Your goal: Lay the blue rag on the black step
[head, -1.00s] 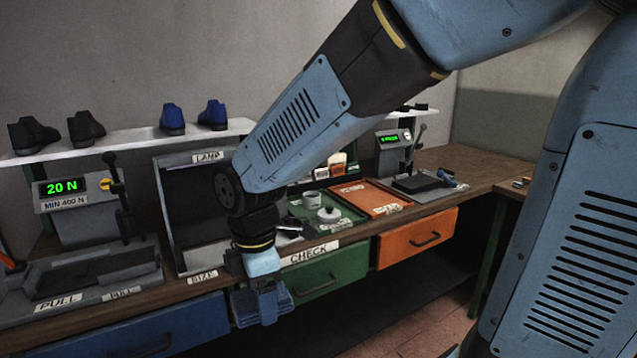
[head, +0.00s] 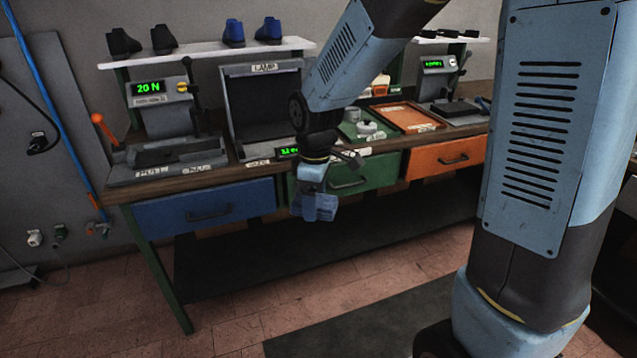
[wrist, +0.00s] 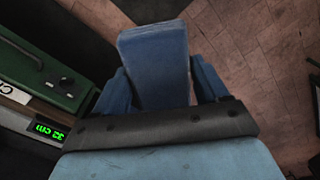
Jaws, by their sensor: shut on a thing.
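In the head view my gripper (head: 314,198) hangs in front of the green drawer, above the floor. It is shut on the blue rag (head: 322,210), which looks like a folded pad. In the wrist view the rag (wrist: 155,60) stands out between the two blue fingers. No thing is plainly marked as the black step. A flat black block (head: 455,107) lies on the grey press base at the right end of the bench, well away from my gripper. A long black surface (head: 240,262) lies low under the bench.
The bench carries a left pull tester (head: 165,153), a lamp box (head: 262,105), a green tray and an orange tray (head: 403,117). Blue (head: 205,208), green (head: 350,180) and orange (head: 447,157) drawers face me. A dark mat (head: 350,330) lies on the tiled floor.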

